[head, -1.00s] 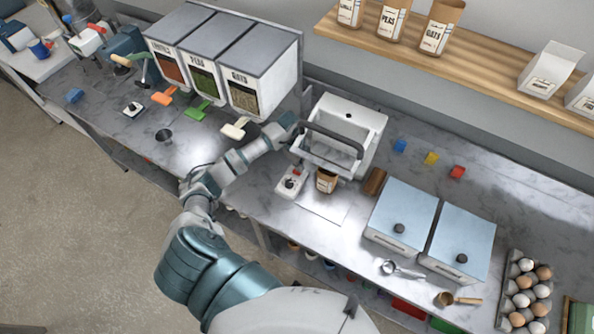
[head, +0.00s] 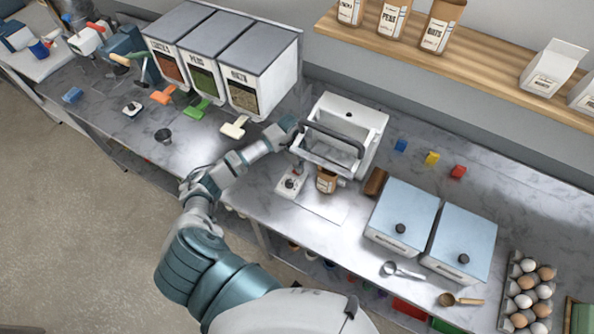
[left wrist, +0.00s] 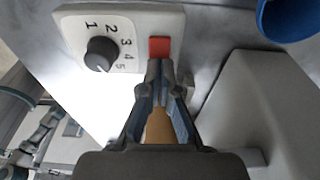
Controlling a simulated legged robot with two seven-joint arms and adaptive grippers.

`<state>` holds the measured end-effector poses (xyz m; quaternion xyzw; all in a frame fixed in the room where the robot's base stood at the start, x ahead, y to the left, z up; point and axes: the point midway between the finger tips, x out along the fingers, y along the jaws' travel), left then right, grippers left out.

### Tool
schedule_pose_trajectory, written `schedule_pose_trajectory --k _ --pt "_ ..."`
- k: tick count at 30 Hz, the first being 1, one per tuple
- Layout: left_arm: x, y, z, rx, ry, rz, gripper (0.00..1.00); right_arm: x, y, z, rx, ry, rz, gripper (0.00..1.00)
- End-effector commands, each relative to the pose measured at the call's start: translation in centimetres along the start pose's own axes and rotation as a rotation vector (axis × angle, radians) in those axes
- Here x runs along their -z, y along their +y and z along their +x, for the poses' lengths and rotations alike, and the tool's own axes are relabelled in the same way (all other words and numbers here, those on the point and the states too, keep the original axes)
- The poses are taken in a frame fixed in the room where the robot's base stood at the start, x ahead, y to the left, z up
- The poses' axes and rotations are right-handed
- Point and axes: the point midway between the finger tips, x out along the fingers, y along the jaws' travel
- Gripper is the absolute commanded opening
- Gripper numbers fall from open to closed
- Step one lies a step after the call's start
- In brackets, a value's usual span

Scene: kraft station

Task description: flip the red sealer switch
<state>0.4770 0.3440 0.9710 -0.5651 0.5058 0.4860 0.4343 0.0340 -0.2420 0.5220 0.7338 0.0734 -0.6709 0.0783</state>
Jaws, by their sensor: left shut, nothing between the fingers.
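The red sealer switch (left wrist: 159,47) shows in the left wrist view, on a pale control box (left wrist: 128,20) beside a dark dial (left wrist: 100,54) with numbers. My left gripper (left wrist: 160,68) is shut and empty, with its fingertips right at the near edge of the switch. I cannot tell whether they touch it. In the head view the control box (head: 289,186) lies on the counter in front of the white sealer (head: 372,120), which has a dark handle bar. My left gripper (head: 299,165) is small there, pointing down over the box. My right gripper is not in view.
A small labelled bag (head: 326,181) stands close to the right of the control box. Three bins (head: 262,75) stand behind and left of my arm. Two blue-lidded boxes (head: 403,210) and an egg tray (head: 513,300) are at the right. Coloured blocks (head: 432,158) lie behind.

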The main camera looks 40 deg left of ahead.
Motion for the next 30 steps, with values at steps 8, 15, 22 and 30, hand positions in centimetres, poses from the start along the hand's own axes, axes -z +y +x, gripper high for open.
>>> schedule_pose_trajectory --k 8,15,22,30 --pt "-0.1 0.0 0.5 0.0 0.0 0.0 0.0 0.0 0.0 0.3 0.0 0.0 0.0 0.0" --pt "-0.1 0.0 0.8 -0.002 0.0 0.0 0.0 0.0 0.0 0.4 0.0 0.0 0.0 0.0" --pt "0.1 0.0 -0.5 -0.003 0.0 0.0 0.0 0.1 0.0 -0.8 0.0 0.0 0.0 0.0" --pt "0.4 0.0 -2.9 0.0 -0.001 0.001 0.0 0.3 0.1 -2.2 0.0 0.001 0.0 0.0"
